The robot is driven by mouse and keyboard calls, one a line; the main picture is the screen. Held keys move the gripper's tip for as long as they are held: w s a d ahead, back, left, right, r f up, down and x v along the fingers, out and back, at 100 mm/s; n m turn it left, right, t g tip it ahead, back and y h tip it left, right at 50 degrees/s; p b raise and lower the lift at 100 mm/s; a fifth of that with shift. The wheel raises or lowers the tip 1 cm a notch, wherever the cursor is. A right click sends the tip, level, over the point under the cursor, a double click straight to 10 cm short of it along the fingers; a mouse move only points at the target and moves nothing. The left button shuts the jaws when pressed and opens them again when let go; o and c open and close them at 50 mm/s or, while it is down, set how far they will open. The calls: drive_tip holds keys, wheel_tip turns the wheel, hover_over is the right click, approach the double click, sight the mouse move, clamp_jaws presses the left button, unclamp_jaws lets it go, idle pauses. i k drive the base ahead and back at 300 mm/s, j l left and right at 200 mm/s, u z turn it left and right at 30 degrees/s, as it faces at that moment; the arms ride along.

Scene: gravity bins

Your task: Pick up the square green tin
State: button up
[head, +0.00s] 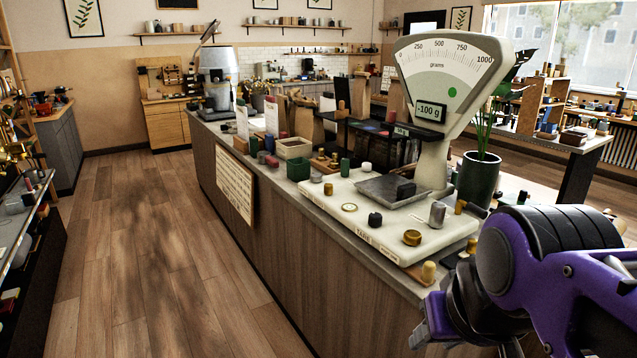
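A small green box-shaped thing (298,169) stands on the counter near its front edge, left of the white scale base; it looks like the square green tin, but it is small in the picture. My purple and black arm fills the lower right corner, over the near end of the counter and well apart from the green box.
A large white weighing scale (436,160) reads -100 g, with a grey pan and several weights on its base (380,225). A green cylinder (344,166) and small red and dark items stand nearby. A plant pot (478,178) stands right. The wooden floor (170,260) left is clear.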

sight(297, 169)
drive_tip(key=i+j, duration=0.45)
drive_tip(key=i+j+z, duration=0.1)
drive_tip(key=i+j, duration=0.3)
drive_tip(key=j, duration=0.15)
drive_tip(key=i+j, duration=0.4)
drive_tip(key=j, duration=0.15)
drive_tip(key=i+j+z, duration=0.1)
drive_tip(key=i+j, duration=0.35)
drive_tip(key=j, duration=0.1)
